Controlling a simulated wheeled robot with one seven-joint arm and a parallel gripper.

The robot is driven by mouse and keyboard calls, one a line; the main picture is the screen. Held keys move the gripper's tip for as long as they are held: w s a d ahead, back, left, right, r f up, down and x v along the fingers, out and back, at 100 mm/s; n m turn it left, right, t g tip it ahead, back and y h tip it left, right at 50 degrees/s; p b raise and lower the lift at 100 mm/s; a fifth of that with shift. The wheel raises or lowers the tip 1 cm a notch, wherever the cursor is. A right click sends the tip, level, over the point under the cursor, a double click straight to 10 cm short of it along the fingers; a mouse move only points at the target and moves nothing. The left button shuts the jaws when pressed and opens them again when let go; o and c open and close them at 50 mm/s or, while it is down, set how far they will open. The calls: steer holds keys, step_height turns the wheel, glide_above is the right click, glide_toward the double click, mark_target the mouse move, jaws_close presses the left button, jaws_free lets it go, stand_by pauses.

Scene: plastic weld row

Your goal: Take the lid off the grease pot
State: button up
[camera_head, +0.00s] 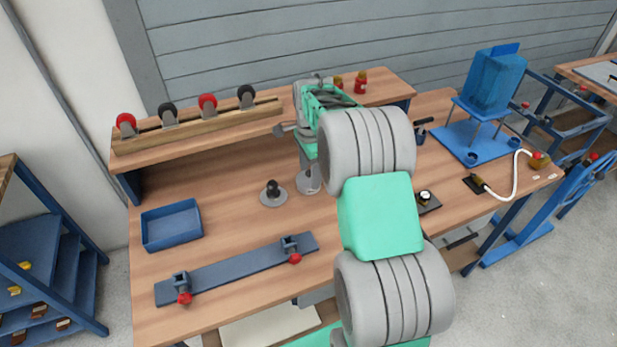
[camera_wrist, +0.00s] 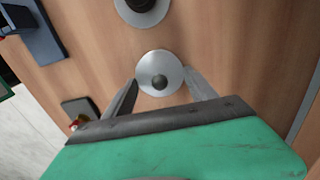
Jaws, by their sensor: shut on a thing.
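The grease pot's lid (camera_wrist: 158,65), a pale grey disc with a darker round knob, shows in the wrist view between the fingertips of my gripper (camera_wrist: 161,78). My fingers touch its rim on both sides and are shut on it. The pot's body is hidden beneath the lid in the wrist view. In the head view, part of a grey round thing (camera_head: 310,181) shows under my gripper, mostly behind my arm. I cannot tell whether there is a gap between lid and pot.
A grey disc with a black knob (camera_head: 272,194) stands just left of the pot. A blue tray (camera_head: 172,240) and a blue bar with red-knobbed clamps (camera_head: 235,268) lie further left. A shelf with wheels (camera_head: 195,130) runs behind. A small dark plate (camera_head: 428,204) is at right.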

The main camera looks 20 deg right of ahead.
steer(key=c, duration=0.7)
steer(key=shift+r, duration=0.1)
